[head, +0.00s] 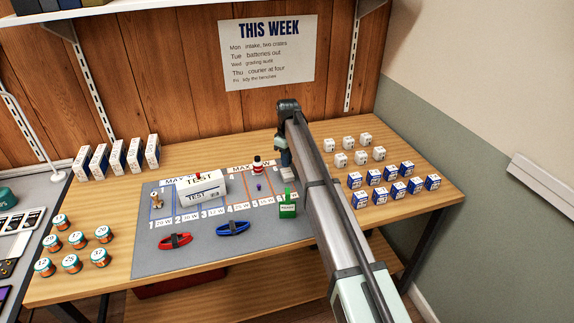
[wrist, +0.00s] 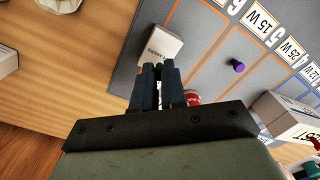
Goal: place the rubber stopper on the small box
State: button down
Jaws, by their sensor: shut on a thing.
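My gripper (wrist: 158,72) points down at the back right of the grey mat. It is shut on a small dark green piece (wrist: 160,67), which I take for the rubber stopper; only a bit of it shows between the fingertips. A small white box (wrist: 160,43) with dark print lies just beyond the fingertips in the wrist view, by the mat's edge. The green piece overlaps the box's near side in the picture; whether they touch I cannot tell.
Several small boxes (head: 375,178) stand at right.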

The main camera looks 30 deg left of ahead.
jog(key=shift+f, duration=1.25)
jog(key=shift+f, duration=0.1)
jog(key=c, duration=1.2)
grip_release()
notch_tip(320, 180, up, 12)
jog(key=shift+w+r, duration=0.1)
jog(key=shift+r, duration=0.05)
